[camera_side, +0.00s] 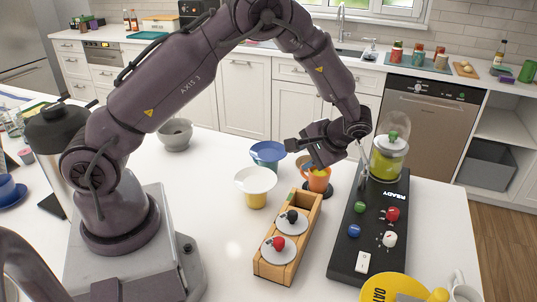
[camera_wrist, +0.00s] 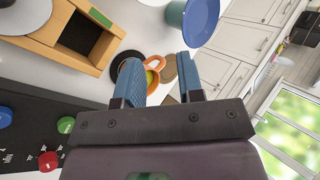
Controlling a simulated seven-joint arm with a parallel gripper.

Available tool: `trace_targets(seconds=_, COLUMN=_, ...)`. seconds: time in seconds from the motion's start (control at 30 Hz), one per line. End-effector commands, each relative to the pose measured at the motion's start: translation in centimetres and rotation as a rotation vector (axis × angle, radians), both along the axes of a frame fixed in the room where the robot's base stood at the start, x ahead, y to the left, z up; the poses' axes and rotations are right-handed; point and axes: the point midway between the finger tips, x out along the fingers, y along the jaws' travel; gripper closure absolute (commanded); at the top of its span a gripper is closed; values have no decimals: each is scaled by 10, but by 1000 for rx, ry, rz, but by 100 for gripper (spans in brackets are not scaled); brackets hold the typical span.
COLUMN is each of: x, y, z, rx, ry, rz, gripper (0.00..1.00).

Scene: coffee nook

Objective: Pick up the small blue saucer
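The small blue saucer (camera_side: 268,150) appears to rest on top of a blue-green cup (camera_side: 268,165), left of my gripper (camera_side: 304,160) in the side view. In the wrist view the saucer (camera_wrist: 203,16) is at the top, beyond the right fingertip, with the teal cup (camera_wrist: 176,13) partly hidden under it. My gripper (camera_wrist: 160,63) has its two blue fingers apart with nothing held between them. It is tilted and close to an orange cup (camera_side: 319,182), whose orange handle (camera_wrist: 155,61) shows between the fingers in the wrist view.
A white saucer (camera_side: 256,176) on a yellow cup stands in front of the blue one. A wooden box (camera_side: 290,262) with lids and a black button panel (camera_side: 351,225) stand nearby. A grey bowl (camera_side: 175,135) is behind left.

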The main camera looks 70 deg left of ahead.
Motion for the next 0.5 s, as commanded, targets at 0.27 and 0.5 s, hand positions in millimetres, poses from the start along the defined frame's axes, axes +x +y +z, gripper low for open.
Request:
trace_targets(seconds=0.27, x=48, y=27, z=4, rx=278, ry=-212, rz=121, gripper=65)
trace_targets(seconds=0.5, x=41, y=41, z=-6, rx=306, ry=-253, rz=178, gripper=65)
